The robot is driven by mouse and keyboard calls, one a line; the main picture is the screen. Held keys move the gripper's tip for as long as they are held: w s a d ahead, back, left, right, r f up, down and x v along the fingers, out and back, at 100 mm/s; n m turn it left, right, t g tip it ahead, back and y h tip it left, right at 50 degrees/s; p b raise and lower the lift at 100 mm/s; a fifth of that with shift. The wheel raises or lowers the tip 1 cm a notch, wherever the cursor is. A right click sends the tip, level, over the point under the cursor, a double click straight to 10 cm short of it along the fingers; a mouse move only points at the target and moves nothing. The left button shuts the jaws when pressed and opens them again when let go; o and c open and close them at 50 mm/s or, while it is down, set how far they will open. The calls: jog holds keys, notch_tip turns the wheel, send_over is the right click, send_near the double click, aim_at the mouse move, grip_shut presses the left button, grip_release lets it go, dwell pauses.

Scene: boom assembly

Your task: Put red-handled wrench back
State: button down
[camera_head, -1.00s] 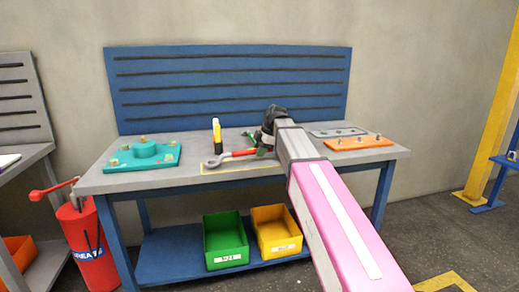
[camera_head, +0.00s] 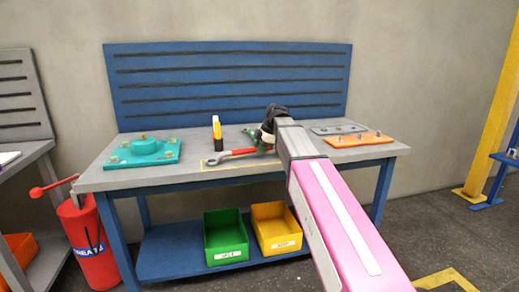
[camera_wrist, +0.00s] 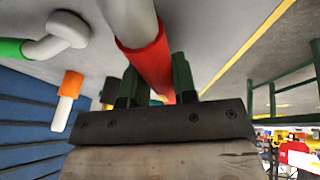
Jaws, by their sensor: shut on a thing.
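The red-handled wrench (camera_head: 238,152) has a grey ring end pointing left, over the front of the workbench near a yellow outline (camera_head: 207,165) on the top. I cannot tell whether it touches the bench top. My gripper (camera_head: 264,143) is at the right end of the wrench, partly hidden by my wrist. In the wrist view, my gripper (camera_wrist: 158,84) has its two dark green fingers on either side of the red handle (camera_wrist: 148,58), shut on it. The wrench's grey shaft runs up out of that view.
A green-handled tool (camera_wrist: 14,47) lies close by. A teal fixture (camera_head: 143,152) is at left, an orange plate (camera_head: 359,140) and grey plate (camera_head: 338,129) at right. A blue slotted panel (camera_head: 230,85) rises behind.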

jog(key=shift+f, duration=0.2)
jog(key=c, duration=0.8)
grip_release()
